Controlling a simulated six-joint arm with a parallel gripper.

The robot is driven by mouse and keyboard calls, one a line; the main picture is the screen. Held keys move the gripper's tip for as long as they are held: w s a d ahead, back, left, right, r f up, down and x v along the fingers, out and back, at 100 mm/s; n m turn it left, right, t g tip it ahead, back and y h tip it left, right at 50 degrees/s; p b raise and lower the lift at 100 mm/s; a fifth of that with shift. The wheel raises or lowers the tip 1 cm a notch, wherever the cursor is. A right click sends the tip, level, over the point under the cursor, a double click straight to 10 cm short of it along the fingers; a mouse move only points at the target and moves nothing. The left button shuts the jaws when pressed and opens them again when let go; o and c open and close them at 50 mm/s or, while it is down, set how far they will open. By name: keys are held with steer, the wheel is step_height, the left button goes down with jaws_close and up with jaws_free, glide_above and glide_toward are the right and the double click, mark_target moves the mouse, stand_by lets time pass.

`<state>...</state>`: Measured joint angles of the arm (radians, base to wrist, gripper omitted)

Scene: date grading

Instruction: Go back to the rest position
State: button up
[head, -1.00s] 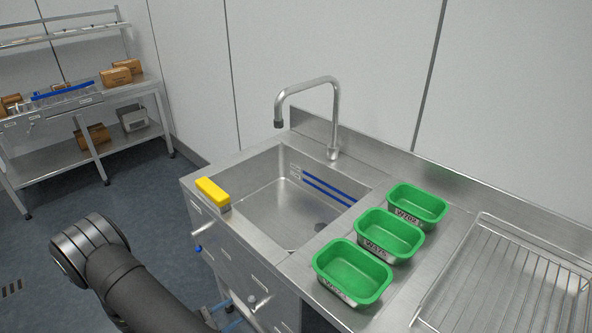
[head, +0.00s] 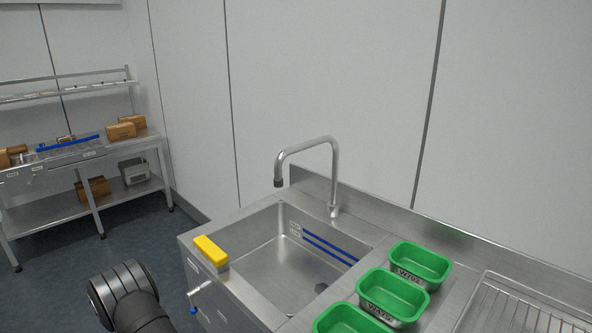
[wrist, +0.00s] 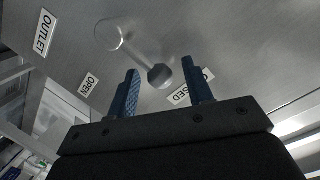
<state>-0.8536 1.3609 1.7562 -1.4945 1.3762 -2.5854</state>
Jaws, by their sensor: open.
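My gripper (wrist: 162,98) shows in the wrist view with its two blue fingers apart and nothing between them. Beyond the fingers is a steel panel with labels reading OUTLET (wrist: 44,32), OPEN (wrist: 88,84) and a partly hidden CLOSED (wrist: 190,88). A metal lever with a round knob (wrist: 159,75) is on that panel, seen past the fingers. I cannot tell how far the fingers are from it. In the head view only a dark part of my arm shows at the bottom left; the gripper is out of that picture.
A steel sink (head: 285,265) with a tap (head: 306,147) stands in the middle. A yellow block (head: 211,250) sits on its left rim. Green tubs (head: 421,262) stand to its right, by a wire rack (head: 520,306). A shelf with boxes (head: 121,131) is at the back left.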

steer(key=v, duration=1.7)
steer(key=w+d+f+m, duration=0.2)
steer(key=w+d+f, duration=0.1)
steer(key=w+d, duration=0.7)
steer(key=shift+w+d+f+m+t+y, duration=0.2)
steer(key=shift+w+d+m+t+y, duration=0.15)
steer(key=shift+d, duration=1.2)
steer(key=shift+s, duration=0.1)
